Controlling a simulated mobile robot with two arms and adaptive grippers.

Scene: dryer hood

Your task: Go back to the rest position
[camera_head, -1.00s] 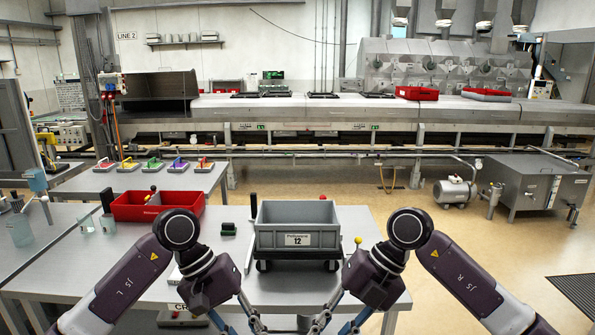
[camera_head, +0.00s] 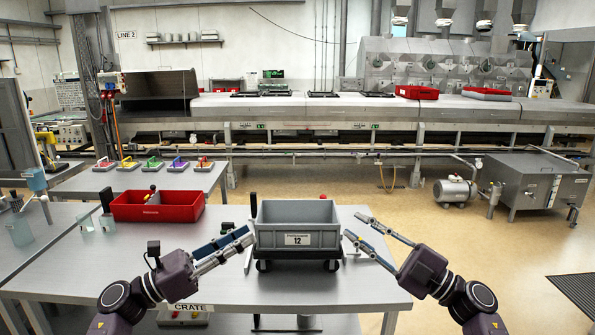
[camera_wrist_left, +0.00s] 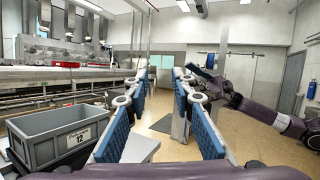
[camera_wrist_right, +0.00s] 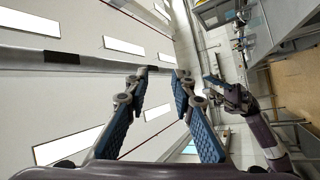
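My left gripper (camera_head: 246,237) is open and empty, left of the grey crate. Its spread blue-padded fingers also show in the left wrist view (camera_wrist_left: 159,82). My right gripper (camera_head: 355,227) is open and empty, right of the same crate, and its fingers are apart in the right wrist view (camera_wrist_right: 160,75). Both arms come in low from the sides with the fingers angled inward. I cannot tell from the head view whether the fingertips touch the crate, but nothing is between either pair of fingers.
The grey crate (camera_head: 297,240), labelled 12, sits on a small wheeled base on the metal table (camera_head: 270,293). A red crate (camera_head: 157,206) stands at the table's back left. Colourful small items (camera_head: 153,163) lie on another table behind.

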